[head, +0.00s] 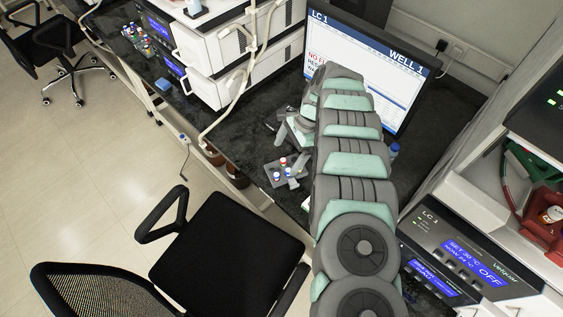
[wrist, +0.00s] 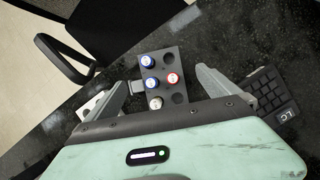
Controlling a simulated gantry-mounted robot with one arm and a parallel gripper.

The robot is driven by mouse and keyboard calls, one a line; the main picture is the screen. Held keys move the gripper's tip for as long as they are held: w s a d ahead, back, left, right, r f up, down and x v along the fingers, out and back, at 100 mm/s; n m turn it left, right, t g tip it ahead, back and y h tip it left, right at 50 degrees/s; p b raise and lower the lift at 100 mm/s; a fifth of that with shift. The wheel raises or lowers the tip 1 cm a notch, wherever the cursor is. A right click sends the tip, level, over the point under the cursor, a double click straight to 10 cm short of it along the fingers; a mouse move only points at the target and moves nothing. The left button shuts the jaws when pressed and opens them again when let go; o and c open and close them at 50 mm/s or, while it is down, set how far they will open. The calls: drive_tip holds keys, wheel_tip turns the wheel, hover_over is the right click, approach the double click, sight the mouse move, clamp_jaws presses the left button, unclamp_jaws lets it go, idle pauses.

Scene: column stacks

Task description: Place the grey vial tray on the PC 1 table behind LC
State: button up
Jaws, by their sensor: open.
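The grey vial tray (wrist: 163,69) lies on the dark speckled bench and holds several vials with blue, red and white caps; some of its holes are empty. It also shows in the head view (head: 270,167), near the bench's front edge and in front of the LC 1 monitor (head: 362,78). My gripper (wrist: 161,78) is open, with one finger on each side of the tray in the wrist view and a gap on both sides. In the head view my gripper (head: 283,135) is just behind the tray, partly hidden by my arm. No label reading PC 1 is visible.
A keyboard (wrist: 268,92) lies right of the tray in the wrist view. White instruments (head: 215,50) stand at the back left, with more vials (head: 140,40) beside them. A Velquor unit (head: 470,262) is at right. A black chair (head: 225,245) stands before the bench.

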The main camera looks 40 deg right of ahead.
drive_tip(key=v, duration=0.3)
drive_tip(key=shift+w, duration=0.1)
drive_tip(key=shift+c, duration=0.4)
drive_tip(key=shift+d+r, duration=0.15)
drive_tip(key=shift+r, duration=0.2)
drive_tip(key=shift+c, duration=0.9)
drive_tip(key=c, duration=0.9)
drive_tip(key=shift+o, duration=0.2)
